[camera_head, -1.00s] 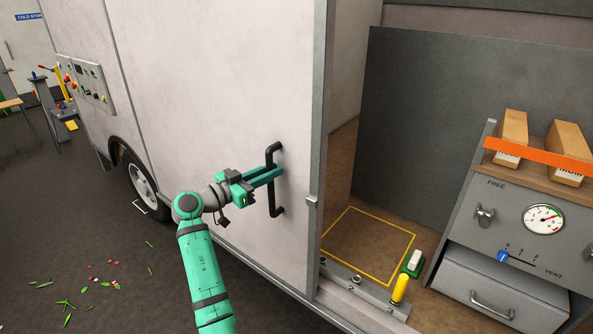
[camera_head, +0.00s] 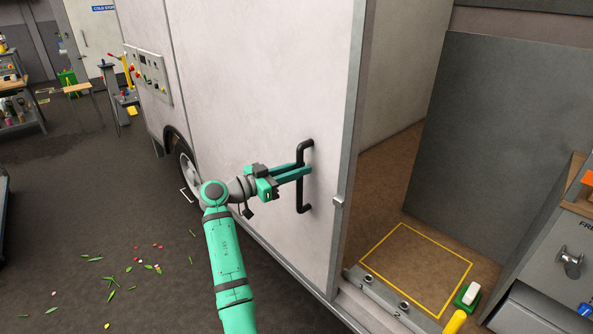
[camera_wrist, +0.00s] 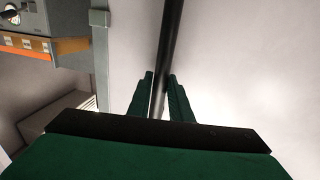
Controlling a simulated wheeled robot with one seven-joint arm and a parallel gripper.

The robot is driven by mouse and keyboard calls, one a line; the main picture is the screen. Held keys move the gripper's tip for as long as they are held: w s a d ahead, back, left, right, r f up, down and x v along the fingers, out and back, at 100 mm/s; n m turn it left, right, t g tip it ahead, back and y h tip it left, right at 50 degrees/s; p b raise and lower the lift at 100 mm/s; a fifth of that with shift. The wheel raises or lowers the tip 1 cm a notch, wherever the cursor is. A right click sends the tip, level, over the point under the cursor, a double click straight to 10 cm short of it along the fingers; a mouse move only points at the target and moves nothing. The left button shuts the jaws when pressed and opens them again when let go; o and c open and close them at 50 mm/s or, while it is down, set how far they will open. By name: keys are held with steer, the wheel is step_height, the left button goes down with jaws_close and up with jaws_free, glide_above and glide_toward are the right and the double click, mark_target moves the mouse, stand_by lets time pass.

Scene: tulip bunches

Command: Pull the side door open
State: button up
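The side door (camera_head: 250,75) is a large pale panel with a grey edge strip. It stands partly open, with the van's brown floor showing to its right. Its black vertical bar handle (camera_head: 303,205) is near that edge. My green gripper (camera_head: 308,172) reaches the handle's upper half from the left. In the wrist view, the two fingers of my gripper (camera_wrist: 161,88) lie on either side of the bar (camera_wrist: 170,40), close against it, and look closed on it.
Inside the opening are a yellow floor outline (camera_head: 415,232), a green-and-white switch (camera_head: 468,296) and a grey cabinet (camera_head: 560,245). A metal sill strip (camera_head: 385,295) runs below. Petals and leaves (camera_head: 140,265) lie on the dark floor at left. A control panel (camera_head: 148,75) is on the van's side.

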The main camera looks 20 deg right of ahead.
steer(key=o, duration=0.3)
steer(key=shift+s+d, duration=0.15)
steer(key=shift+d, duration=0.25)
steer(key=v, duration=1)
steer(key=shift+a, duration=0.45)
steer(key=shift+r, duration=0.1)
